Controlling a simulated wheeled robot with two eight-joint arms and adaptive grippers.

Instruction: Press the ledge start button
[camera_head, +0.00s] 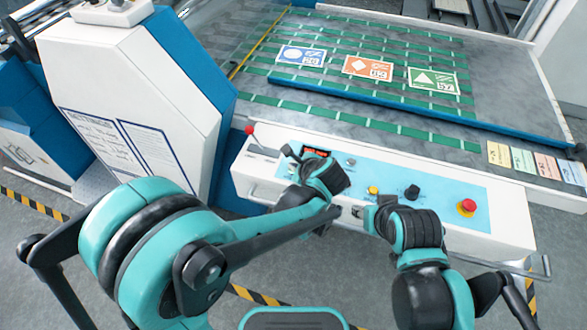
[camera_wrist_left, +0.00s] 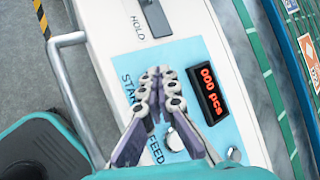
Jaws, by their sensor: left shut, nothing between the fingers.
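The control ledge (camera_head: 510,222) carries a light-blue panel (camera_head: 440,190). In the left wrist view a partly covered label reading "STAR…" and "FEED" (camera_wrist_left: 155,152) is on this panel (camera_wrist_left: 185,55). My left gripper (camera_wrist_left: 160,72) is shut and empty over the panel beside that label; in the head view it (camera_head: 290,152) is at the panel's left end. The start button cannot be made out and may be behind the fingers. A round silver control (camera_wrist_left: 174,139) shows partly behind them. My right gripper (camera_head: 362,211) is at the ledge's front; its finger opening is unclear.
A red "000 pcs" display (camera_wrist_left: 208,94) is right of the fingers, and a HOLD lever (camera_wrist_left: 155,18) is above. A yellow button (camera_head: 373,190), black knob (camera_head: 411,192) and red mushroom button (camera_head: 467,207) lie along the ledge. A metal rail (camera_wrist_left: 66,75) runs along its front.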

